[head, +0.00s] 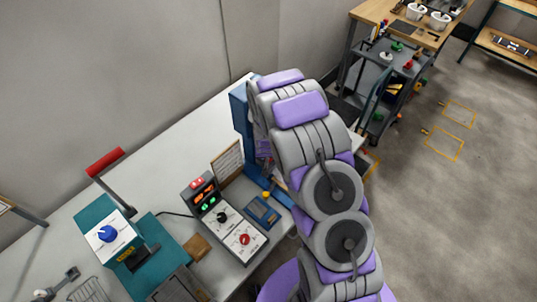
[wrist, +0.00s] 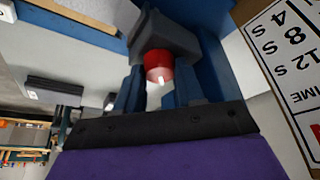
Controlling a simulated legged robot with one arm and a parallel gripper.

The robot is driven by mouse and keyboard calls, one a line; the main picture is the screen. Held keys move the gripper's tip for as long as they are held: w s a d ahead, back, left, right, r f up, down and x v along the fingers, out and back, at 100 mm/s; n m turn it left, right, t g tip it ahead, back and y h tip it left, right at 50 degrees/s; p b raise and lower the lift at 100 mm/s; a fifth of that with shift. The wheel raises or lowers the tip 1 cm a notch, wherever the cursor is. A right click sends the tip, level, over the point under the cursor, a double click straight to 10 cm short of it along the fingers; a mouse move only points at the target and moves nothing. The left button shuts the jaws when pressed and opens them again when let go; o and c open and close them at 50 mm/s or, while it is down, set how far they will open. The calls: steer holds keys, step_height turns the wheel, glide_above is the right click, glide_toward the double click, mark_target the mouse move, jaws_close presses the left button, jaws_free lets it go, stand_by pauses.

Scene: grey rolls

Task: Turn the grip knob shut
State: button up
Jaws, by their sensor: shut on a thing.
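In the wrist view a red knob (wrist: 158,64) with a white mark sits on a dark grey block (wrist: 165,38). The block is in front of a blue body. My gripper (wrist: 158,80) has one finger on each side of the knob and is shut on it. The white mark points toward the bottom of the wrist view. In the head view my arm reaches to the blue upright stand (head: 241,115) on the bench. My gripper and this knob are hidden behind the arm there.
A control box (head: 225,217) with black and red knobs stands on the white bench (head: 165,170). A teal device (head: 108,235) with a blue knob and a red-handled lever (head: 104,162) are at the left. A time chart (wrist: 295,60) is close at the right of the wrist view.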

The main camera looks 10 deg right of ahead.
steer(key=o, duration=1)
steer(key=shift+a, duration=0.1)
steer(key=shift+o, duration=0.2)
steer(key=shift+r, duration=0.1)
steer(key=v, duration=1.7)
steer(key=shift+r, duration=0.1)
